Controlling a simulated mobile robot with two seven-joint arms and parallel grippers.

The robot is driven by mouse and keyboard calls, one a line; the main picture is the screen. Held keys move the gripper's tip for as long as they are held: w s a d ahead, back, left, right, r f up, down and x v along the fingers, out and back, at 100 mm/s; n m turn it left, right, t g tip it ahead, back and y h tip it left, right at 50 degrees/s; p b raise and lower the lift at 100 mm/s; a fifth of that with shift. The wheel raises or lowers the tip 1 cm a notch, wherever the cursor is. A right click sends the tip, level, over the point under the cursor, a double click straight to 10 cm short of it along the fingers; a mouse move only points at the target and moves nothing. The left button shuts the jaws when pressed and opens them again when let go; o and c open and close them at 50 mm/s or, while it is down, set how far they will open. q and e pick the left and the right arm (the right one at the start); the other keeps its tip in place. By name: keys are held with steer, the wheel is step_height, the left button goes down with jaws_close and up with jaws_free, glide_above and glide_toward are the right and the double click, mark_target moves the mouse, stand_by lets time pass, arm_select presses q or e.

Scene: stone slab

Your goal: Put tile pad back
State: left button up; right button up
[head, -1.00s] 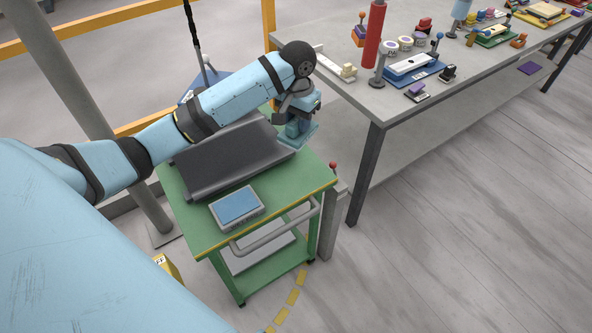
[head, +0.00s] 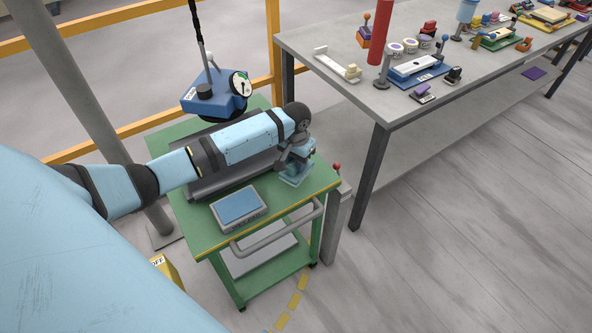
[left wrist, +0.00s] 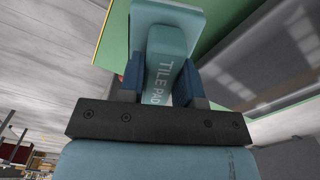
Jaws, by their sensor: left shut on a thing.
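The tile pad (left wrist: 165,62) is a pale blue-teal block marked "TILE PAD" on a flat plate. My left gripper (left wrist: 162,88) is shut on its raised grip, one dark finger on each side. In the head view my left gripper (head: 292,158) points down at the right end of the green cart (head: 212,236). The tile pad (head: 297,176) is under it, at or just above the cart top; I cannot tell if it touches. My right gripper does not show.
A dark grey tray (head: 200,190) lies on the cart behind my arm. A grey device with a blue screen (head: 239,206) sits at the cart's front. A blue hanging device (head: 213,98) is behind. A grey table (head: 400,112) with several tools stands to the right.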

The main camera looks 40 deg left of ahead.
arm_select(q)
steer(key=shift+f, duration=2.1)
steer(key=shift+f, duration=0.1)
steer(key=o, duration=0.9)
steer(key=shift+f, duration=0.1)
